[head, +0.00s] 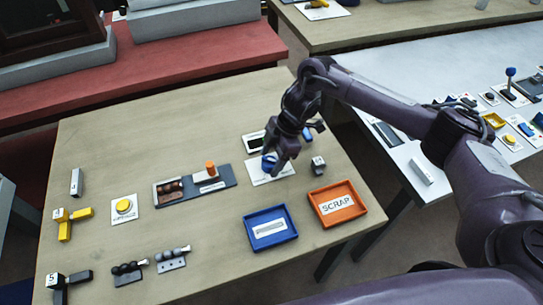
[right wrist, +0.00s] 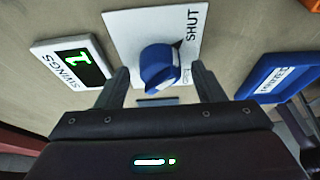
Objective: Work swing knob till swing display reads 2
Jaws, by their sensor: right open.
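The blue swing knob (right wrist: 160,68) sits on a white plate (right wrist: 125,28) marked SHUT at one side. In the head view the knob (head: 268,163) is partly hidden by my right gripper (head: 281,163). My right gripper (right wrist: 160,78) is open, with its fingers pointing down at the plate, one on each side of the knob. A gap shows between each finger and the knob in the right wrist view. The swing display (right wrist: 78,68), labelled SWINGS, shows a green digit that looks like 1. It is dark and unreadable in the head view (head: 254,143). My left gripper is out of view.
A blue tray (head: 270,242) and an orange SCRAP tray (head: 336,224) lie in front of the knob plate. A small grey block (head: 318,166) stands to its right. A dark tray with an orange-topped part (head: 211,170) is to the left.

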